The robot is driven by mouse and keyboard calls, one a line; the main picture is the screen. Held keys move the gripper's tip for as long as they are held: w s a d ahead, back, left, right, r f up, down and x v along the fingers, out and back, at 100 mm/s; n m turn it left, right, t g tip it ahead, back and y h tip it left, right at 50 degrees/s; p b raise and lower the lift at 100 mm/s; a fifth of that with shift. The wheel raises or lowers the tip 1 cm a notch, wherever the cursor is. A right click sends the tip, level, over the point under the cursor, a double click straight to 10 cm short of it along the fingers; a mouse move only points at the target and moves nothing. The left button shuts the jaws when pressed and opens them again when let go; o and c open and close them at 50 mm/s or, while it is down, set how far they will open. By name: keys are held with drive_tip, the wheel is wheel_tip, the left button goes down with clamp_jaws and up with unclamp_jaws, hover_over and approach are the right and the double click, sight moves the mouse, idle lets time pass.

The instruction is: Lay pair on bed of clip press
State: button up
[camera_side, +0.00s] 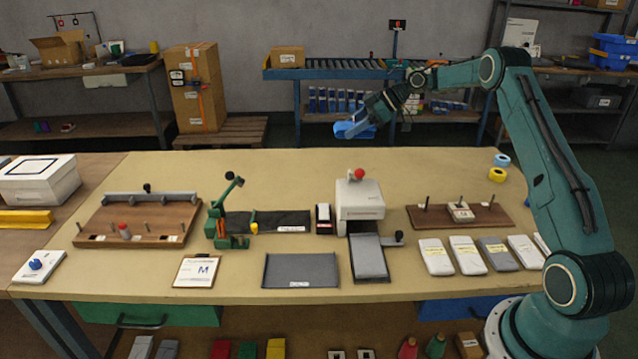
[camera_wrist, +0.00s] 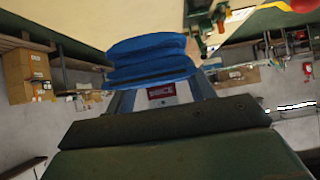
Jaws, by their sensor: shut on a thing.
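A folded blue sock pair (camera_side: 353,129) is held by my gripper (camera_side: 371,116), which is shut on it, high above the back of the table. In the wrist view the blue pair (camera_wrist: 150,60) shows as stacked folds beyond the gripper (camera_wrist: 158,92). A green lever press (camera_side: 222,215), which looks like the clip press, stands left of centre on the table. The pair is apart from the press. The green press (camera_wrist: 204,22) partly shows in the wrist view.
A white machine with a red knob (camera_side: 360,203) stands right of the dark mat. A wooden peg board (camera_side: 140,221) is at left, and another (camera_side: 430,217) at right. Grey and white packs (camera_side: 467,254) lie front right. The table's back strip is mostly clear.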

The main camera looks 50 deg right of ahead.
drive_tip(key=s+a+r+m+t+h, duration=0.1)
drive_tip(key=s+a+m+h, duration=0.1)
drive_tip(key=a, duration=0.8)
drive_tip(key=s+a+r+m+t+h, duration=0.1)
drive_tip(key=s+a+m, duration=0.15)
drive_tip(key=a, duration=0.65)
drive_tip(key=s+a+f+h, duration=0.1)
drive_tip(key=s+a+f, duration=0.1)
drive_tip(key=s+a, duration=0.35)
drive_tip(key=s+d+f+m+h, duration=0.1)
drive_tip(key=s+f+m+h, duration=0.2)
drive_tip(key=f, duration=0.5)
drive_tip(key=shift+s+d+m+t, duration=0.2)
drive_tip(key=shift+d+m+t, duration=0.2)
drive_tip(key=shift+m, duration=0.15)
drive_tip(key=shift+w+f, duration=0.1)
drive_tip(key=shift+w, duration=0.05)
drive_tip(key=w+f, duration=0.2)
drive_tip(key=w, duration=0.7)
drive_tip(key=w+f, duration=0.1)
drive_tip(key=w, duration=0.8)
drive_tip(key=shift+w+f, duration=0.2)
drive_tip(key=shift+f, duration=0.15)
